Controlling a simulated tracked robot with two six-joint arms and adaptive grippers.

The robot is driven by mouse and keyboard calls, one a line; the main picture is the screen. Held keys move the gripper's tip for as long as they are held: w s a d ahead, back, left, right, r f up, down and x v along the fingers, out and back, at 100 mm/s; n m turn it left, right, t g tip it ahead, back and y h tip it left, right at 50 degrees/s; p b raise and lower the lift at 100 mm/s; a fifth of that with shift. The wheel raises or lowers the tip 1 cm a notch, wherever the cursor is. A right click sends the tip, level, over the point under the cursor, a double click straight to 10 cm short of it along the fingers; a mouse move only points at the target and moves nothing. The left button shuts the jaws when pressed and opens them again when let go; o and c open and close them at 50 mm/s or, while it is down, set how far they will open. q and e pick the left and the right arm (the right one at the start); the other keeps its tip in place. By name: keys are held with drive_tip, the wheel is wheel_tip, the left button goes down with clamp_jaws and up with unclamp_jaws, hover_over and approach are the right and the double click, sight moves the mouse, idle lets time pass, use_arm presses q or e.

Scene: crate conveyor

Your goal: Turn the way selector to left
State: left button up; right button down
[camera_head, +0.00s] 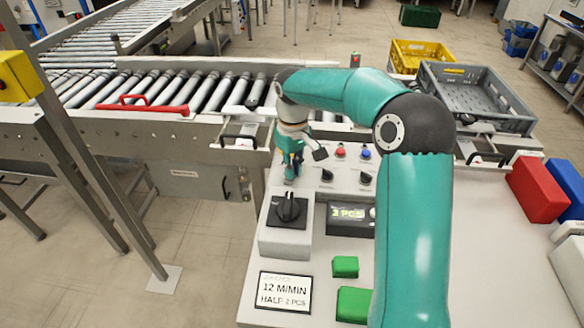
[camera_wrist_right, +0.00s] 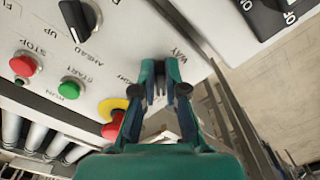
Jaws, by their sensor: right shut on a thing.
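My right gripper (camera_head: 291,172) is over the left part of the sloped control panel (camera_head: 343,165). In the right wrist view its two fingers (camera_wrist_right: 163,88) are closed on a small dark knob beside the printed word WAY; this is the way selector (camera_wrist_right: 158,86). The fingers cover most of the selector, so I cannot tell which way it points. In the head view the gripper hides it. My left gripper is not in view.
Beside the selector are a red-on-yellow button (camera_wrist_right: 113,120), a green start button (camera_wrist_right: 70,88), a red stop button (camera_wrist_right: 25,66) and a black knob (camera_wrist_right: 76,18). A large black dial (camera_head: 288,208) stands in front. A roller conveyor (camera_head: 215,92) lies behind; a grey crate (camera_head: 478,90) is right.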

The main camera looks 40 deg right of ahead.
drive_tip(key=c, duration=1.2)
unclamp_jaws()
wheel_tip(320, 180, up, 12)
drive_tip(key=shift+f, duration=0.1)
